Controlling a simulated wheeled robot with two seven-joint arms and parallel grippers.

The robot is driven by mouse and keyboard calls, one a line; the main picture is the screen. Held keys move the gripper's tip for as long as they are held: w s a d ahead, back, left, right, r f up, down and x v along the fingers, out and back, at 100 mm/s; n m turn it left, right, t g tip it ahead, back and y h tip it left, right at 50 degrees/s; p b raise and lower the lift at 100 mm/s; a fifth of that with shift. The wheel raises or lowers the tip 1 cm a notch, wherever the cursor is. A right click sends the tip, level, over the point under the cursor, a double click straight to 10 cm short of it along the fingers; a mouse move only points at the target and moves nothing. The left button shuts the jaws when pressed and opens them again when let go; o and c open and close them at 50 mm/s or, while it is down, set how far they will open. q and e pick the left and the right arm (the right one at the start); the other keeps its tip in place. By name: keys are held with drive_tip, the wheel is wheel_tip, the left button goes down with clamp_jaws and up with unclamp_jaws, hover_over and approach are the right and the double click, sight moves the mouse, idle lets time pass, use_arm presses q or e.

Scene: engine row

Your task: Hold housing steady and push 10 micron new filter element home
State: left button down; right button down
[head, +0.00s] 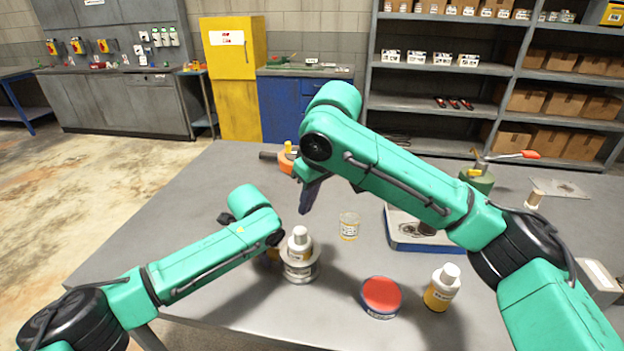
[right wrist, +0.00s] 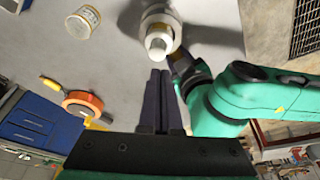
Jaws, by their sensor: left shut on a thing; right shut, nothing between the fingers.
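The housing (head: 299,270) is a pale labelled cylinder standing upright near the table's front edge. A white-topped piece, seemingly the filter element (head: 299,239), stands up out of its top; how deep it sits cannot be told. Both show in the right wrist view, the housing (right wrist: 160,17) behind the element's white end (right wrist: 157,47). My left gripper (head: 276,248) is shut on the housing's left side, its fingertips partly hidden. My right gripper (head: 306,205) is shut and empty, fingers pointing down, above and behind the element, apart from it. Its closed fingers (right wrist: 159,80) show in the right wrist view.
A clear jar with a yellow label (head: 348,227) stands right of the housing. A red-topped tin (head: 381,297) and white-capped bottle (head: 441,288) stand at the front right. A blue-edged tray (head: 402,240) lies partly under my right arm. An orange object (head: 286,163) is behind. The table's left is clear.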

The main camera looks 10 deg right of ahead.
sight(300, 233)
drive_tip(key=x, duration=0.7)
drive_tip(key=shift+s+f, duration=0.1)
drive_tip(key=shift+f, duration=0.05)
drive_tip(key=shift+s+f, duration=0.1)
drive_tip(key=shift+f, duration=0.4)
drive_tip(key=shift+r, duration=0.1)
drive_tip(key=shift+r, duration=1.4)
drive_tip(key=shift+r, duration=0.3)
drive_tip(key=v, duration=1.1)
drive_tip(key=shift+r, duration=0.2)
